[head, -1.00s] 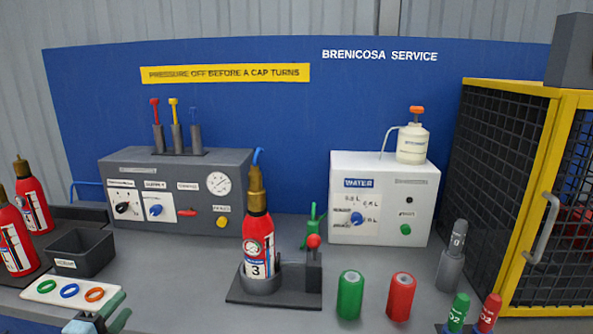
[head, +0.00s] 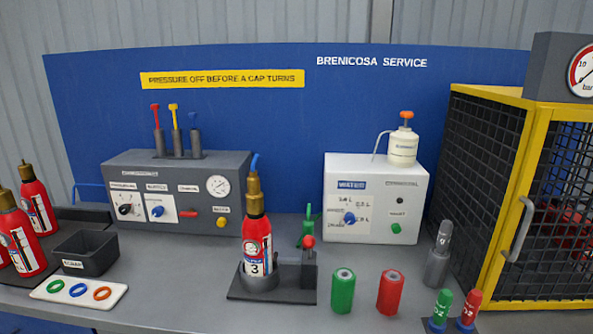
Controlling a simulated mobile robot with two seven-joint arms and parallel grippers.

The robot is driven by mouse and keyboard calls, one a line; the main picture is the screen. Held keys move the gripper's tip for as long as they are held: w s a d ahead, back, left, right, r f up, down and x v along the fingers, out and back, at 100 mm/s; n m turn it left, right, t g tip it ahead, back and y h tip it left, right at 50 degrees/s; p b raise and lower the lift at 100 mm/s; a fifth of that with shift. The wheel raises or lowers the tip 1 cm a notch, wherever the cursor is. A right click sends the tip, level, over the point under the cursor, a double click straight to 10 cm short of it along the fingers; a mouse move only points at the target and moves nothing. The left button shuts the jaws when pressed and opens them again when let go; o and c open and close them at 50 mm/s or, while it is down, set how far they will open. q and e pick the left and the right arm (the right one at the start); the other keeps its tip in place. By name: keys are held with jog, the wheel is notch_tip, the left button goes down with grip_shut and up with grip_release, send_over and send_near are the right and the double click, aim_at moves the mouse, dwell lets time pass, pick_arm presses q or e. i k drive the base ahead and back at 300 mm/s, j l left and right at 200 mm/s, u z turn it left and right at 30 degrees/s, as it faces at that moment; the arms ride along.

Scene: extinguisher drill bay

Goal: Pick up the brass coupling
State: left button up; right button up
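A brass fitting (head: 254,194) sits upright on top of the red extinguisher (head: 256,238) marked 3, at the middle of the bench. It is the brass piece that best matches the coupling; no loose brass piece shows. The extinguisher stands upright in a dark stand (head: 240,291). The extinguishers at the far left also have brass tops (head: 26,171). Neither of my grippers is in view.
A red-knobbed post (head: 309,264) stands right of the extinguisher, with green (head: 343,294) and red (head: 390,294) cylinders farther right. A black bin (head: 86,252) and white ring tray (head: 66,303) lie left. A yellow-framed mesh cage (head: 500,210) bounds the right. Bare bench (head: 170,275) lies between tray and stand.

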aim_at(253, 180)
jog(key=i+j, duration=0.1)
jog(key=j, duration=0.25)
jog(key=i+j, duration=0.15)
jog(key=j, duration=0.2)
jog(key=i+j+z, duration=0.1)
jog(key=j, duration=0.25)
